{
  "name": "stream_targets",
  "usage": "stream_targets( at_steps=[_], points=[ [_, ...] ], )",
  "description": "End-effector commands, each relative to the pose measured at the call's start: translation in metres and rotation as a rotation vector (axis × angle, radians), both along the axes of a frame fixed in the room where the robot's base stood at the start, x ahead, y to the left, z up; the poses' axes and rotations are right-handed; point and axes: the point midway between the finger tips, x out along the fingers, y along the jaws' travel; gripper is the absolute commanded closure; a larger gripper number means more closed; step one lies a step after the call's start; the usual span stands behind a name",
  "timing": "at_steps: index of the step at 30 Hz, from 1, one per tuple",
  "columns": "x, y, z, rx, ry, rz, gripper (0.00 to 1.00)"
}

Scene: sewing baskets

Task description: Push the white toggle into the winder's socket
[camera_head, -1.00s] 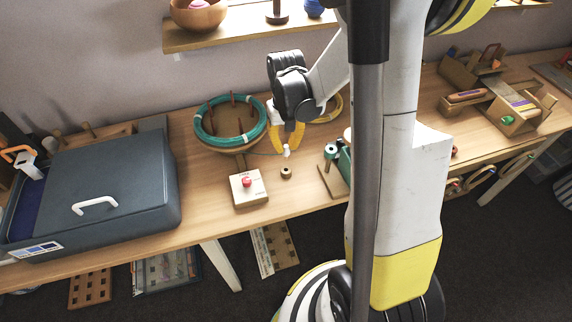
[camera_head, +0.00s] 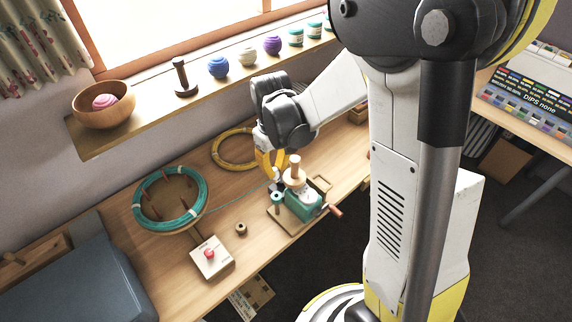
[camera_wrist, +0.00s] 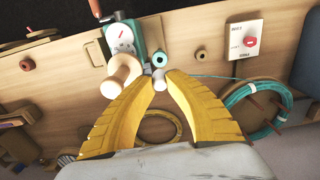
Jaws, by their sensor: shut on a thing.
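My gripper (camera_wrist: 161,80) has yellow fingers closed on the small white toggle (camera_wrist: 158,83), which sits at the fingertips in the wrist view. The teal winder (camera_head: 304,204) stands on the table with a wooden cone (camera_head: 296,172) on top. It also shows in the wrist view (camera_wrist: 143,32), with a pale dial on it. A teal ringed post (camera_wrist: 160,58) beside the winder, perhaps its socket, lies just beyond the toggle. Toggle and post look apart in the wrist view; the height between them is unclear. A teal cord (camera_head: 237,198) runs towards the gripper.
A teal hose coil (camera_head: 139,213) sits on a round wooden holder left of the winder. A red-button box (camera_head: 212,258) and a small wooden ring (camera_head: 241,229) stand in front. A yellow coil (camera_head: 222,138) lies behind. The shelf (camera_head: 150,124) holds a bowl and balls.

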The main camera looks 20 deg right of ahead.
Motion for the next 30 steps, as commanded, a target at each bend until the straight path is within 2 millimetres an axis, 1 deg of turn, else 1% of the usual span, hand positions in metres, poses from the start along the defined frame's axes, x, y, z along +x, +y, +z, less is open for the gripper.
stream_targets(
  at_steps=[3, 8, 22, 25, 30],
  points=[
    [0.000, 0.002, -0.001, 0.000, 0.000, 0.010, 1.00],
    [0.000, 0.002, -0.010, 0.000, 0.000, 0.009, 1.00],
    [0.000, 0.002, -0.057, 0.000, 0.000, 0.008, 1.00],
    [0.000, 0.002, -0.062, 0.000, 0.000, 0.008, 1.00],
    [0.000, 0.002, -0.064, 0.000, 0.000, 0.008, 1.00]
  ],
)
